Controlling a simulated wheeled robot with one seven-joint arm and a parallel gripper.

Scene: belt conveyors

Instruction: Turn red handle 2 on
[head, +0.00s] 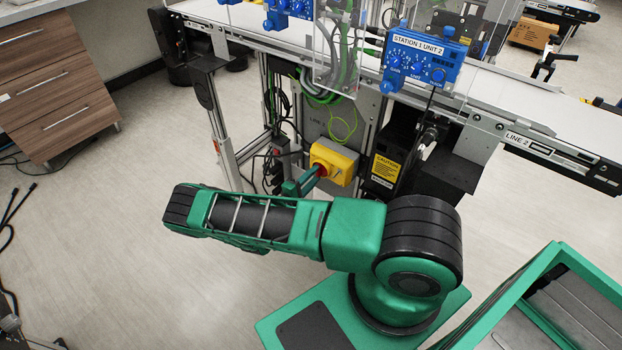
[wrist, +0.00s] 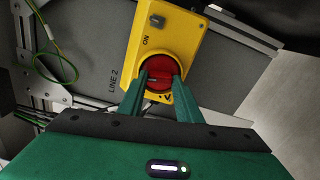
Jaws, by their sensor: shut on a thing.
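The red handle (wrist: 157,76) is a round rotary knob on a yellow switch box (wrist: 178,32). The word "ON" is printed on the box, and "LINE 2" is on the grey panel beside it. In the head view the yellow box (head: 343,158) is mounted under the conveyor, with the red handle (head: 319,170) on its front, partly hidden by my gripper (head: 312,178). In the wrist view my gripper (wrist: 160,82) has its two green fingers on either side of the red handle, shut on it. The handle's exact turn angle is hard to tell.
The Line 2 conveyor (head: 547,144) runs above the box. A blue control unit (head: 422,62) labelled Station 1 Unit 2 sits on its edge. A black box with a yellow caution label (head: 385,170) is right of the switch. Wooden drawers (head: 55,85) stand at left; the floor between is open.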

